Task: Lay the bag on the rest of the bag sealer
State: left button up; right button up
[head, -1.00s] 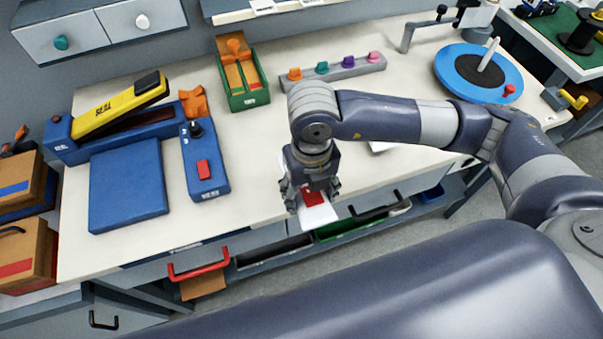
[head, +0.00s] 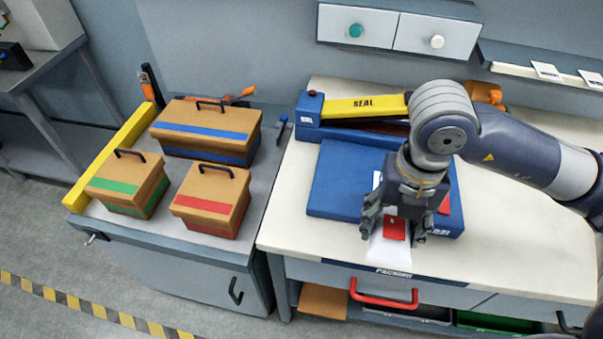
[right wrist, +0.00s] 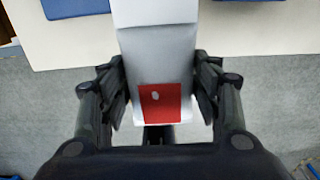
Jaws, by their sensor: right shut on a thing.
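My right gripper (head: 394,228) is shut on a white bag with a red label (head: 388,252). The bag (right wrist: 158,55) also shows between the fingers (right wrist: 160,95) in the right wrist view. The bag sealer has a blue body and a yellow arm marked SEAL (head: 362,107), raised at its right end. Its rest, a flat blue plate (head: 335,185), lies in front of it and is bare. The gripper and bag hang near the plate's front right edge, and hide part of it. I cannot tell the bag's height above it. My left gripper is not in view.
A blue control box with a red button (head: 446,205) sits right of the plate, partly hidden by my gripper. Several cardboard boxes (head: 210,130) stand on a grey cabinet to the left. The white bench top (head: 285,215) is clear left of the plate.

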jog(key=w, duration=0.2)
jog(key=w+p, duration=0.1)
jog(key=w, duration=0.2)
jog(key=w+a+p, duration=0.1)
jog(key=w, duration=0.1)
jog(key=shift+w+f, duration=0.1)
jog(key=shift+w, duration=0.1)
jog(key=w, duration=0.2)
jog(key=w+a+p, duration=0.1)
jog(key=w, duration=0.3)
jog(key=shift+w+a+f+p, duration=0.25)
jog(key=shift+a+f+p, duration=0.05)
jog(key=shift+f+p, duration=0.1)
jog(key=shift+w+f, duration=0.1)
jog(key=shift+w, duration=0.75)
jog(key=shift+f+p, duration=0.35)
jog(key=shift+p, duration=0.15)
notch_tip(320, 180, down, 2)
jog(key=shift+w+a+f+p, duration=0.1)
jog(key=shift+f+p, duration=0.1)
jog(key=shift+p, duration=0.25)
jog(key=shift+f, duration=0.25)
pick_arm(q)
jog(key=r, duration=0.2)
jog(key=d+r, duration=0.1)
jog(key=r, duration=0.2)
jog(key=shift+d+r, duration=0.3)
pick_arm(e)
jog(key=shift+f, duration=0.1)
